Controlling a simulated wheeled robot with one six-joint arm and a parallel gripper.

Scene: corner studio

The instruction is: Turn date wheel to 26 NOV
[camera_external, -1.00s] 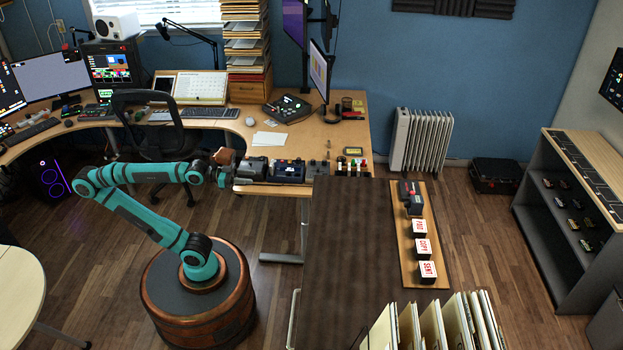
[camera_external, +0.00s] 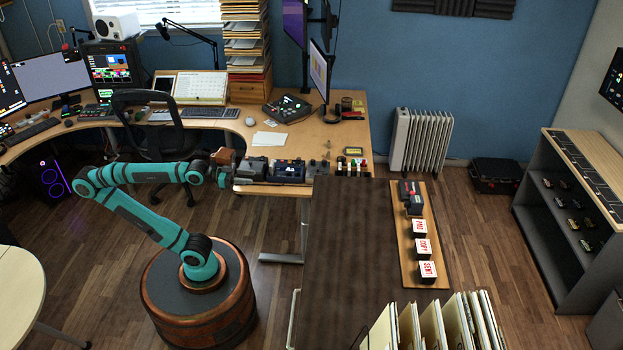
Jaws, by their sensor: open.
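Several stamps stand in a wooden tray (camera_external: 408,262) on the dark cabinet top. A dark stamp with a red part (camera_external: 411,197) is at the tray's far end and may carry the date wheel. Its digits and month are too small to read. Nearer stand white blocks with red lettering: a PAID block (camera_external: 420,227), a COPY block (camera_external: 422,247) and a SENT block (camera_external: 428,270). My gripper (camera_external: 232,177) is at the front edge of the desk, well left of the tray. It is open, and its fingers are small here. I see nothing held.
The desk edge holds dark boxes (camera_external: 287,171) and small coloured-top items (camera_external: 352,168) close to my gripper. A black chair (camera_external: 150,125) stands behind my arm. Upright folders (camera_external: 440,325) stand at the near end of the cabinet. The cabinet top (camera_external: 350,240) left of the tray is clear.

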